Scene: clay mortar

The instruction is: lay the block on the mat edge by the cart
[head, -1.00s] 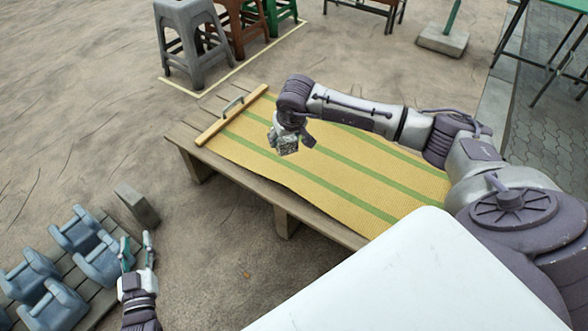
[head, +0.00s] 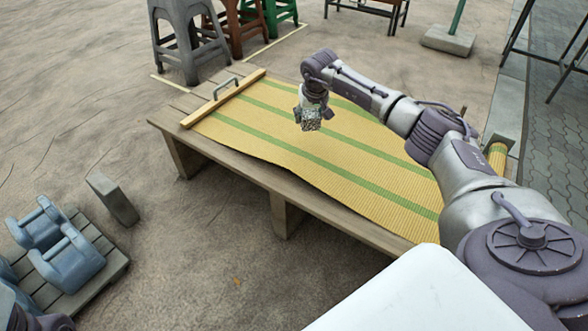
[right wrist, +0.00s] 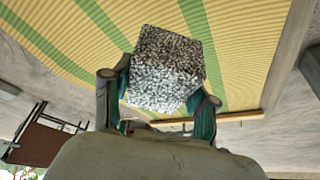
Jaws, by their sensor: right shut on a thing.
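A speckled grey block (head: 311,120) is held in my right gripper (head: 313,109), over the far half of the mat. In the right wrist view the block (right wrist: 168,68) sits between the two fingers of the right gripper (right wrist: 158,97), which are shut on it. The yellow mat (head: 345,165) with green stripes lies on a low wooden platform. How high the block is above the mat is hard to tell. I cannot make out a cart for certain. My left gripper's fingers are out of view.
A wooden bar (head: 225,98) and a metal handle (head: 226,84) are at the mat's left end. Stools (head: 185,40) stand behind. Bare ground lies in front of the platform.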

